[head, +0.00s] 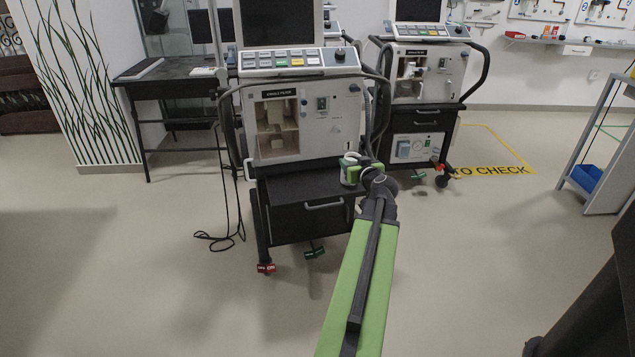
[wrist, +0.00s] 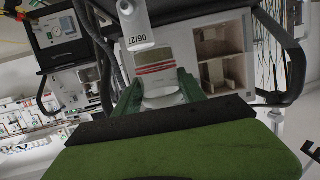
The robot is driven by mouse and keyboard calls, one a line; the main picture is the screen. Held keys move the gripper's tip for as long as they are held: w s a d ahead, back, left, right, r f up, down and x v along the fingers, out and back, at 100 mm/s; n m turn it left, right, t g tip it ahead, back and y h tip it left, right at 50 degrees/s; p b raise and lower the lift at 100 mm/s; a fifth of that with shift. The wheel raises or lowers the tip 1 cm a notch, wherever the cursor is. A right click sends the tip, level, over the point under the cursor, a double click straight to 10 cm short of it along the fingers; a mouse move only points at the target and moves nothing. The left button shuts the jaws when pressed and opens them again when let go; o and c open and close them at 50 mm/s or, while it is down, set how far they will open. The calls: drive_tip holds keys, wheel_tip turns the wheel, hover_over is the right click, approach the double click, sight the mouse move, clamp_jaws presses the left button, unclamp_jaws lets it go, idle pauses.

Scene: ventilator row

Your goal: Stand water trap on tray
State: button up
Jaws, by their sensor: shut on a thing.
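My gripper (head: 358,167) is shut on a small pale cup-like thing, which I take to be the water trap (head: 349,174). It is held at the front right of the nearer ventilator (head: 305,125), marked 1. In the wrist view the green fingers (wrist: 160,92) stand either side of the trap (wrist: 160,76), which is clear and whitish with red lines. The dark top (head: 295,187) of the ventilator's drawer stand lies just left of the trap. I cannot tell whether the trap touches it, or whether this top is the tray.
A white part marked 06/27 (wrist: 137,25) is close beyond the trap. Dark hoses (head: 379,110) hang at the ventilator's right side. A second ventilator (head: 425,75) stands behind right. A dark desk (head: 170,75) is at left. The floor in front is mostly clear.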

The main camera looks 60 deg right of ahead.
drive_tip(key=w+f+b, duration=0.2)
drive_tip(key=w, duration=0.1)
drive_tip(key=w+d+f+b, duration=0.1)
drive_tip(key=w+f+b, duration=0.1)
drive_tip(key=w, duration=0.2)
drive_tip(key=w+f+b, duration=0.2)
drive_tip(key=w, duration=0.1)
drive_tip(key=shift+w+d+f, duration=0.15)
drive_tip(key=shift+d+f, duration=0.2)
drive_tip(key=shift+f, duration=0.05)
drive_tip(key=shift+w+f, duration=0.1)
drive_tip(key=shift+w, duration=0.35)
wheel_tip(320, 180, down, 4)
drive_tip(key=b, duration=0.4)
drive_tip(key=shift+f+b, duration=0.15)
drive_tip(key=shift+b, duration=0.25)
drive_tip(key=shift+r, duration=0.25)
drive_tip(key=shift+f, duration=0.2)
drive_tip(key=o, duration=1.4)
drive_tip(key=shift+c, duration=0.2)
